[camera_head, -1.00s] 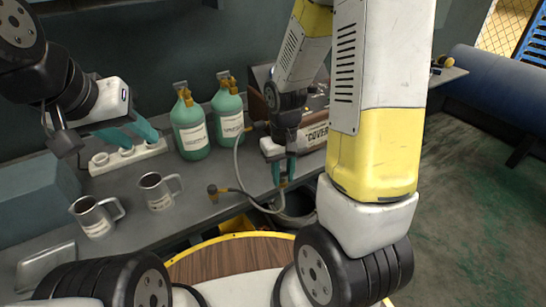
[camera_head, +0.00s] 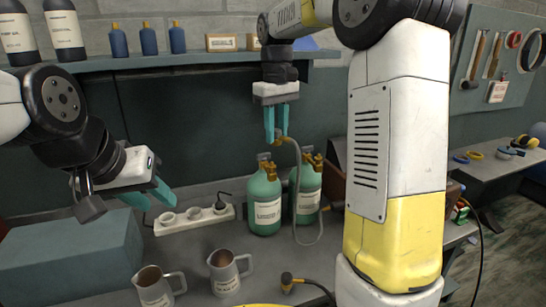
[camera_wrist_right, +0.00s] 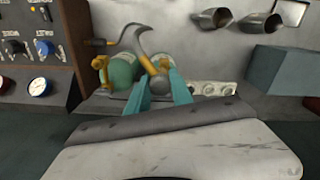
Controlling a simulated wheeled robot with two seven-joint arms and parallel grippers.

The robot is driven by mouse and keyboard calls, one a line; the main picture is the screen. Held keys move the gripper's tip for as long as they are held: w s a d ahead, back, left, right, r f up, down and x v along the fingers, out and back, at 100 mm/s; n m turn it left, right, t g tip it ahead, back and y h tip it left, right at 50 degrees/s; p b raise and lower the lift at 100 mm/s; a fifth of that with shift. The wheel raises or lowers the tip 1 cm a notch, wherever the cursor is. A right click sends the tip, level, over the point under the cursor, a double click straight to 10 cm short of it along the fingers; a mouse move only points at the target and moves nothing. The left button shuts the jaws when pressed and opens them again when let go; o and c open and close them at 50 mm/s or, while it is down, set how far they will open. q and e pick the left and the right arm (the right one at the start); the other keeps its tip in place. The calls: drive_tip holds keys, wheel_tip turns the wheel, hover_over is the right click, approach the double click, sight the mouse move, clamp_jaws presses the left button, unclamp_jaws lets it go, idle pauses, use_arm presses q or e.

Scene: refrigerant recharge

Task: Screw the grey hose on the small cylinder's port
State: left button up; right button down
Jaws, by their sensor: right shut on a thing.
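My right gripper (camera_head: 276,122) is shut on an end of the grey hose (camera_head: 295,215) by its brass fitting (camera_head: 287,140), high above the bench. The hose hangs from there in a loop past the cylinders. Two green cylinders with brass valves stand upright below, a left one (camera_head: 265,205) and a right one (camera_head: 308,190); which is the small one I cannot tell. In the right wrist view the fitting (camera_wrist_right: 164,66) shows near the teal fingertips, with the cylinders (camera_wrist_right: 122,72) beyond. The held end is apart from the cylinders. My left gripper (camera_head: 151,197) is open and empty at left.
A white power strip (camera_head: 195,220) lies behind two metal mugs (camera_head: 228,272). A second fitting (camera_head: 287,283) rests near the bench front. A grey-green block (camera_head: 70,255) stands at left. A shelf (camera_head: 170,60) with bottles runs above. A gauge panel (camera_wrist_right: 35,50) shows in the wrist view.

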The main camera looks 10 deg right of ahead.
drive_tip(key=shift+w+a+r, duration=0.3)
drive_tip(key=shift+a+r, duration=0.2)
drive_tip(key=shift+r, duration=0.25)
drive_tip(key=shift+f, duration=3.15)
drive_tip(key=shift+f, duration=0.95)
drive_tip(key=m, duration=0.3)
drive_tip(key=m, duration=0.3)
drive_tip(key=shift+f+m, duration=0.1)
drive_tip(key=shift+m, duration=0.3)
